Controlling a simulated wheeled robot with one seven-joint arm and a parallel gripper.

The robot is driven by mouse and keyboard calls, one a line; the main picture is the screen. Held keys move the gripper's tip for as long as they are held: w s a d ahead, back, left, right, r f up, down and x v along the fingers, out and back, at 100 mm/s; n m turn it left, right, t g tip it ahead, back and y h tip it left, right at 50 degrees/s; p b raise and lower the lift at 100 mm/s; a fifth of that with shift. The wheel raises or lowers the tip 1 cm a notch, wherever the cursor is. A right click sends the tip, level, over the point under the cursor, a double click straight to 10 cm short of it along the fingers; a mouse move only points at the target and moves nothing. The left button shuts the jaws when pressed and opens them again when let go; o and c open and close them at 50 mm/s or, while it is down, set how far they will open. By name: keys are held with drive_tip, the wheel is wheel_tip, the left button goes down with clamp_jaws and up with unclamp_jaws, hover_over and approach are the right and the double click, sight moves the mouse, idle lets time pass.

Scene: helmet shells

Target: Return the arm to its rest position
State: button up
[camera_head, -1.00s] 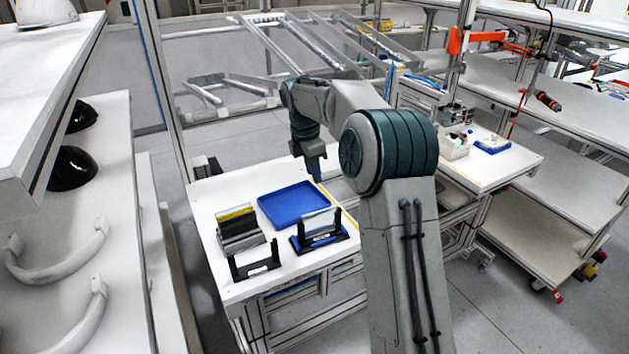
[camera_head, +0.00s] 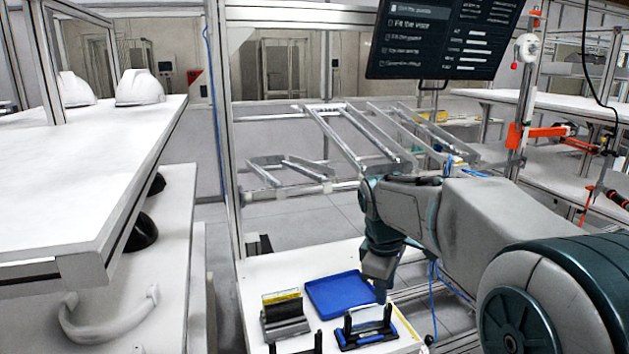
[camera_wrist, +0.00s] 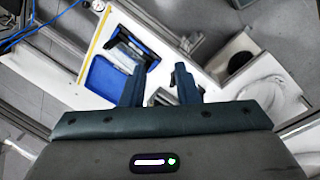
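My arm reaches in from the lower right of the head view. Its gripper (camera_head: 380,290) points down above the right edge of the white work table (camera_head: 310,262), beside the blue tray (camera_head: 340,294). In the wrist view the two fingers of my gripper (camera_wrist: 158,84) stand apart, with nothing between them. The blue tray also shows in the wrist view (camera_wrist: 98,82), left of the fingers. A black and blue holder with a clear plate (camera_head: 367,330) stands just below the gripper in the head view. The gripper appears apart from these things.
A grey block with a yellow top (camera_head: 283,312) and a black stand (camera_head: 296,345) are on the table. White helmets (camera_head: 140,88) sit on the left upper shelf. A dark monitor (camera_head: 447,38) hangs above. Metal frame rails (camera_head: 350,135) lie behind the arm.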

drive_tip(key=s+f+m, duration=0.2)
drive_tip(key=s+m, duration=0.4)
drive_tip(key=s, duration=0.4)
drive_tip(key=s+d+f+m+t+y, duration=0.1)
drive_tip(key=s+f+m, duration=0.2)
drive_tip(key=s, duration=0.7)
drive_tip(key=m, duration=0.2)
drive_tip(key=shift+s+f+m+t, duration=0.2)
drive_tip(key=shift+s+m+t, duration=0.1)
drive_tip(key=shift+m, duration=0.1)
